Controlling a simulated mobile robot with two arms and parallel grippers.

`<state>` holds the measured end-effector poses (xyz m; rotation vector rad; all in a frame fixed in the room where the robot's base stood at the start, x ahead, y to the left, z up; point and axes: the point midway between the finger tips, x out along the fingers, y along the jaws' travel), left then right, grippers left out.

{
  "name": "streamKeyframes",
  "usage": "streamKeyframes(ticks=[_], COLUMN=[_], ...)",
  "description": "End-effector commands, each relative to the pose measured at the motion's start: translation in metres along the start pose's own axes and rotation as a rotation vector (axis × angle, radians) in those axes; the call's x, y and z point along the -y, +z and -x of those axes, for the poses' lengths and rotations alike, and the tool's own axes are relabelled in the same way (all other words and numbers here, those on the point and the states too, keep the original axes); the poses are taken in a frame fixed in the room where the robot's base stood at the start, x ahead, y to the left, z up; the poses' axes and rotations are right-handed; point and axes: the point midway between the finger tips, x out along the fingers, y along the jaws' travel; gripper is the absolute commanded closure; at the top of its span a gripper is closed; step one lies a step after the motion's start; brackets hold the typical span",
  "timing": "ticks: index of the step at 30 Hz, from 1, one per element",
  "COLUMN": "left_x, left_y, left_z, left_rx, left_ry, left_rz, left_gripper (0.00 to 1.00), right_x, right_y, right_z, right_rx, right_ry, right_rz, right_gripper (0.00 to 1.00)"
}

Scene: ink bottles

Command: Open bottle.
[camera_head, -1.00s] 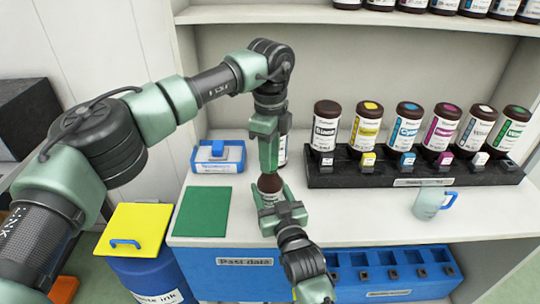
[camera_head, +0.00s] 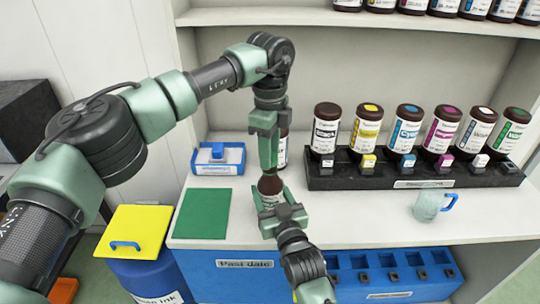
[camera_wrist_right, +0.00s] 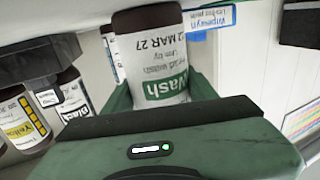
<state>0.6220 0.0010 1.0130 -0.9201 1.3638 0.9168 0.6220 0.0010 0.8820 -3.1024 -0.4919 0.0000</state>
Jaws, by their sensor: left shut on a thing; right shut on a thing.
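A dark brown bottle (camera_head: 270,185) with a white label stands between my two grippers above the front part of the counter. In the right wrist view the same bottle (camera_wrist_right: 158,60) shows a white label with a green band reading "Wash". My right gripper (camera_head: 273,203) is shut around the bottle's body from the front. My left gripper (camera_head: 268,165) reaches down from above and is shut at the bottle's top. Its fingers hide most of the cap, and I cannot see whether the cap is loose.
A black rack (camera_head: 415,176) holds several ink bottles at the right, with a clear mug (camera_head: 428,206) before it. A green mat (camera_head: 203,212) and blue tray (camera_head: 218,160) lie left. Another bottle (camera_head: 283,150) stands behind my left gripper. A blue bin (camera_head: 150,280) is below left.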

Motion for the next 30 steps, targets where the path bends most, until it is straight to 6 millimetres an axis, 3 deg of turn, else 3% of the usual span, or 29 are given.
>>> streamKeyframes(ticks=[17, 27, 30], left_x=[-0.001, 0.000, -0.001], left_y=[-0.001, -0.001, -0.001], left_z=[0.008, 0.044, 0.047], left_rx=[-0.002, -0.001, -0.002], left_ry=[0.002, 0.001, 0.003], left_rz=[-0.003, -0.002, -0.002], left_gripper=[1.00, 1.00, 1.00], right_x=[0.000, 0.000, 0.000], right_y=[0.000, 0.000, 0.000], right_z=[0.000, 0.000, 0.000], right_rx=[0.000, 0.000, 0.000], right_ry=[0.000, 0.000, 0.000], right_rz=[0.000, 0.000, 0.000], right_gripper=[1.00, 1.00, 1.00])
